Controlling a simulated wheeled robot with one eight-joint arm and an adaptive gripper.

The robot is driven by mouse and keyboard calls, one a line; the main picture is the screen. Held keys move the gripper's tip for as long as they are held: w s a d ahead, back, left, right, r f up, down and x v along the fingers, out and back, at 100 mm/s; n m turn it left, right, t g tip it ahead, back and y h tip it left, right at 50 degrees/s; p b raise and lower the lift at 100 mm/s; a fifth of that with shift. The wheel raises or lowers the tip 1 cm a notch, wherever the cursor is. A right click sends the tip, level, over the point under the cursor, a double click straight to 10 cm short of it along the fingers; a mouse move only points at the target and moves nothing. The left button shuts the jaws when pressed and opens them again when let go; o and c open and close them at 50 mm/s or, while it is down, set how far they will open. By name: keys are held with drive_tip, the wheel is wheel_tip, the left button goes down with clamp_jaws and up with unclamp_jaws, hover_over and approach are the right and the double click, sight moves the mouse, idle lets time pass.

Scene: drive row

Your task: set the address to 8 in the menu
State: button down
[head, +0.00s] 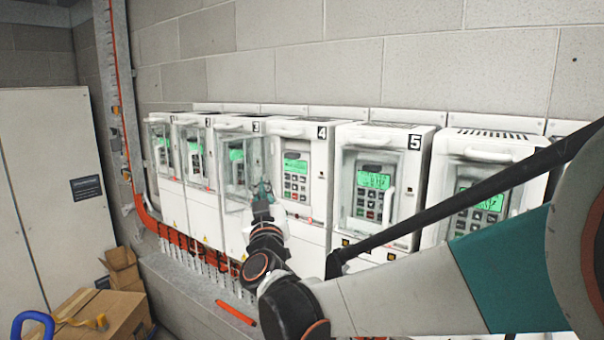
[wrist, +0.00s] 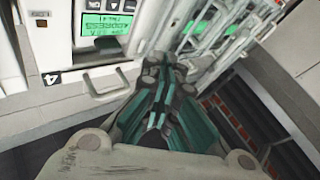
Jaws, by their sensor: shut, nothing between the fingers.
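Drive 4 (head: 306,170) stands mid-row in the head view with its keypad uncovered and its green screen (head: 296,155) lit. In the wrist view it appears upside down, and its screen (wrist: 105,24) reads "ADDRESS" with a line beneath that I cannot make out. Some keypad buttons (wrist: 113,4) show at the top edge there. My gripper (head: 263,188) is shut and empty, left of drive 4's keypad in the head view and in front of drive 3's edge. In the wrist view its fingertips (wrist: 163,72) are beside the screen, apart from the buttons.
Drive 3 (head: 230,200) and drive 5 (head: 385,190) flank drive 4, with clear covers over their panels. Another drive (head: 480,165) at right is partly behind my arm. Cardboard boxes (head: 110,315) lie at lower left. A red-orange tool (head: 236,312) lies on the ledge.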

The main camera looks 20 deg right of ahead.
sight(295, 178)
drive_tip(key=n, duration=0.3)
drive_tip(key=shift+s+a+r, duration=0.2)
drive_tip(key=shift+a, duration=0.2)
drive_tip(key=shift+w+d, duration=0.1)
drive_tip(key=shift+w+d, duration=0.85)
drive_tip(key=shift+d, duration=0.3)
drive_tip(key=shift+w+d, duration=0.9)
drive_tip(key=shift+d, duration=0.3)
drive_tip(key=shift+w+d, duration=0.85)
drive_tip(key=shift+d, duration=0.3)
drive_tip(key=shift+d, duration=0.1)
drive_tip(key=shift+w+d, duration=0.25)
